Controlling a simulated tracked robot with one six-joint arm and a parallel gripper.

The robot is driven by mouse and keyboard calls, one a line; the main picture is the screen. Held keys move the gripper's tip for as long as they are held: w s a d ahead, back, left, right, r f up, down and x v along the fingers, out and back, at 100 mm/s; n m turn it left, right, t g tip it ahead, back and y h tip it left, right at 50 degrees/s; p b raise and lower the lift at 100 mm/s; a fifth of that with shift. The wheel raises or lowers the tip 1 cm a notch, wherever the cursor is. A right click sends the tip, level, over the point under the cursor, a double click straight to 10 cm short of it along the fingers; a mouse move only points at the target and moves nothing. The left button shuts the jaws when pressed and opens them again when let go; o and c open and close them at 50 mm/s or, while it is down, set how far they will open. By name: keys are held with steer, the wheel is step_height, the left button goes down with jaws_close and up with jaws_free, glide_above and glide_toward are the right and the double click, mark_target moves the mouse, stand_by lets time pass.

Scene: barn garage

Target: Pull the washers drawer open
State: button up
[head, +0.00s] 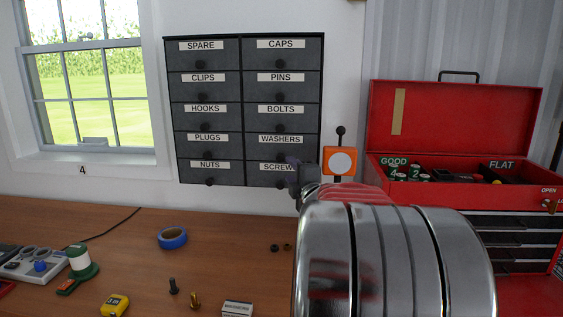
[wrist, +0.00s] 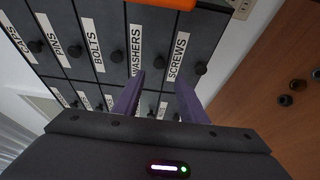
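The washers drawer (head: 262,152) is in the right column of the dark wall cabinet, below bolts and above screws. It looks shut. In the wrist view its label (wrist: 135,50) and round black knob (wrist: 159,62) show clearly. My gripper (wrist: 161,80) is open, its two purple fingers spread with nothing between them. In the wrist view the knob appears just beyond the fingertips, roughly midway between them; contact cannot be told. In the head view my gripper (head: 294,166) is at the cabinet's lower right, covering part of the screws label.
An orange device with a white disc (head: 340,162) is close to the right of my gripper. A red toolbox (head: 450,120) stands at right. The wooden bench (head: 225,215) below holds blue tape (head: 172,238), a green spool (head: 82,262) and small hardware.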

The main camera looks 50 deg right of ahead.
mark_target(281, 159)
steer(key=x, duration=1)
steer(key=shift+w, duration=0.1)
steer(key=shift+c, duration=0.4)
steer(key=shift+f, duration=0.1)
jaws_close()
